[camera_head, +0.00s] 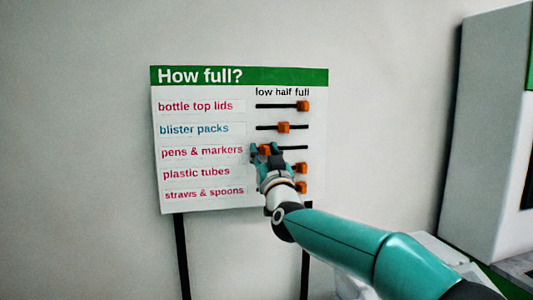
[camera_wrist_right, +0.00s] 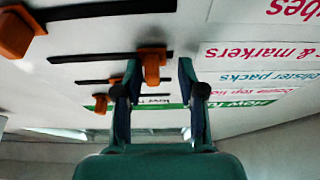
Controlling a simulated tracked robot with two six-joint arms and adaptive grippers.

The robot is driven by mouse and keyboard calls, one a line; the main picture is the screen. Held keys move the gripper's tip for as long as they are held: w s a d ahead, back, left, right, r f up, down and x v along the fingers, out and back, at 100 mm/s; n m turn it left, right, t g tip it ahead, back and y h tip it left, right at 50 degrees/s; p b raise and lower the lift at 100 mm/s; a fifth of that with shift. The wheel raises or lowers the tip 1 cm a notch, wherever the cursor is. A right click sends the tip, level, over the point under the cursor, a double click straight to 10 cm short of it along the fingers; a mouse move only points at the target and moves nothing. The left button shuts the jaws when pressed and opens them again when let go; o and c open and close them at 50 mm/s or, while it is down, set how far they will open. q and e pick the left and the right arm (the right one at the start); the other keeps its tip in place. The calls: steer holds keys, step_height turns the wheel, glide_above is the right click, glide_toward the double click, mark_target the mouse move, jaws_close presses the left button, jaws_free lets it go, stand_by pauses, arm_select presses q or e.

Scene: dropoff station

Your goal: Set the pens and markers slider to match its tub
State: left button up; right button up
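The "How full?" board (camera_head: 240,75) stands against the wall with low, half and full marks over its slots. The pens & markers slider knob (camera_head: 265,149) is orange and sits near the low end of its black slot (camera_head: 294,148). My right gripper (camera_head: 266,150) is at this knob. In the right wrist view, upside down, the knob (camera_wrist_right: 152,64) lies between the two fingers of my right gripper (camera_wrist_right: 160,72), close to one finger, with a gap to the other. The fingers are open. No tub shows. My left gripper is not in view.
The bottle top lids knob (camera_head: 303,105) is at full and the blister packs knob (camera_head: 283,127) near half. The plastic tubes knob (camera_head: 301,168) and straws & spoons knob (camera_head: 302,187) are near full, close to my right arm. A grey-white cabinet (camera_head: 490,130) stands right.

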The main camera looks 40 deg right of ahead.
steer(key=shift+s, duration=0.15)
steer(key=v, duration=1.1)
steer(key=shift+s+f, duration=0.25)
steer(key=shift+s, duration=0.05)
steer(key=shift+a, duration=0.15)
